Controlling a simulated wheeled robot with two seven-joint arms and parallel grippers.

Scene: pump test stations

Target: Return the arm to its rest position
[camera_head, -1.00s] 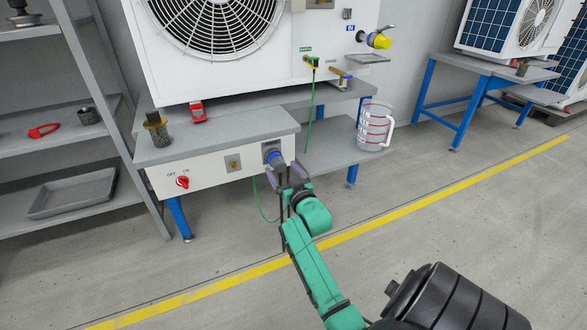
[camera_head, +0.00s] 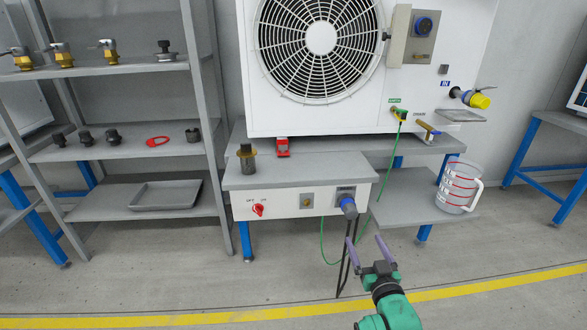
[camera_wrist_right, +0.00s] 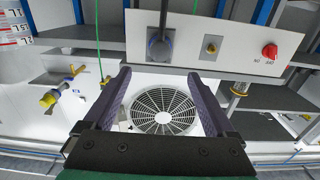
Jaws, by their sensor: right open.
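My right gripper (camera_head: 367,243) is open, its two purple fingers spread with nothing between them. It is in front of and below the blue plug (camera_head: 348,208) on the test bench's front panel, apart from it. In the right wrist view my right gripper (camera_wrist_right: 158,76) also shows spread fingers, and the blue plug (camera_wrist_right: 158,50) is beyond the fingertips. A black cable hangs from the plug towards the floor. My green right arm comes in from the bottom of the head view. My left gripper is not in view.
The grey bench (camera_head: 300,167) with the red switch (camera_head: 258,210) is just ahead. A clear jug (camera_head: 456,190) stands on the low shelf to the right. A green hose (camera_head: 323,235) hangs down to the floor. The shelf rack (camera_head: 106,70) is at left. The floor in front is open.

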